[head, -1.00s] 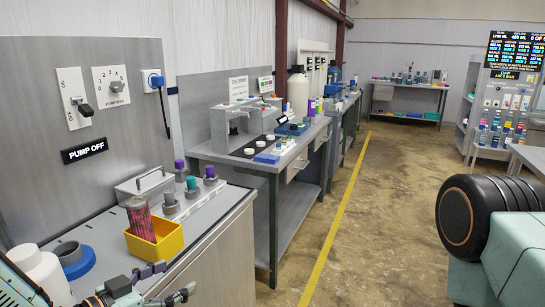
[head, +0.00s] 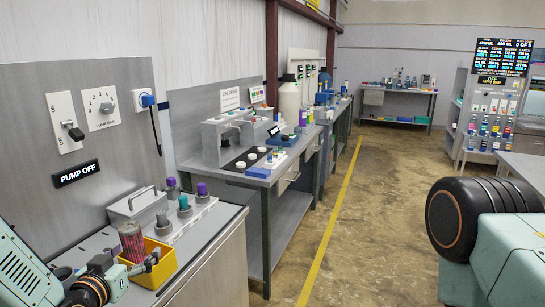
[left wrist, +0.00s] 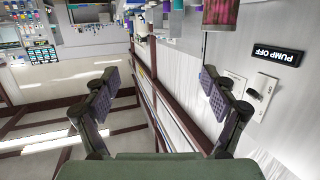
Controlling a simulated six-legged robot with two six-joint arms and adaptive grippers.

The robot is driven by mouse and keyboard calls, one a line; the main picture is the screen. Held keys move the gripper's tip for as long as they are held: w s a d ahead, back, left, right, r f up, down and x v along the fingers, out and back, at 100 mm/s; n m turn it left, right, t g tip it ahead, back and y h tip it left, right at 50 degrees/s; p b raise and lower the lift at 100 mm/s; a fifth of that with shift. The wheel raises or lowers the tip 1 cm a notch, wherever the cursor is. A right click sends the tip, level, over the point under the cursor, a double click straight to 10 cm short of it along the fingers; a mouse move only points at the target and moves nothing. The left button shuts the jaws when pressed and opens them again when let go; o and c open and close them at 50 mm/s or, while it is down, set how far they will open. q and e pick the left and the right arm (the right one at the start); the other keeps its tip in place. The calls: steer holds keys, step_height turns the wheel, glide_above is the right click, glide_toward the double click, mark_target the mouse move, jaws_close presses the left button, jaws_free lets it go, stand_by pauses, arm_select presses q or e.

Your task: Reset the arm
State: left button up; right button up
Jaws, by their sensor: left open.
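My left arm (head: 92,290) comes in at the lower left of the head view. My left gripper (head: 148,264) is in front of the yellow bin (head: 165,272) at the bench's front edge, partly overlapping it in the picture. In the left wrist view, the left gripper (left wrist: 158,92) is open, its two padded fingers wide apart with nothing between them. I cannot tell whether the gripper touches the bin. The right gripper is not in view.
A pink-red cylinder (head: 131,242) stands at the yellow bin. Bottles with purple and teal caps (head: 184,207) stand behind. The panel has a PUMP OFF sign (head: 76,173) and switches. A black roller-like cylinder (head: 470,215) is at the right. The floor (head: 375,220) between is clear.

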arm_select(q)
steer(key=shift+a+r, duration=0.15)
steer(key=shift+a, duration=0.3)
steer(key=shift+d, duration=0.1)
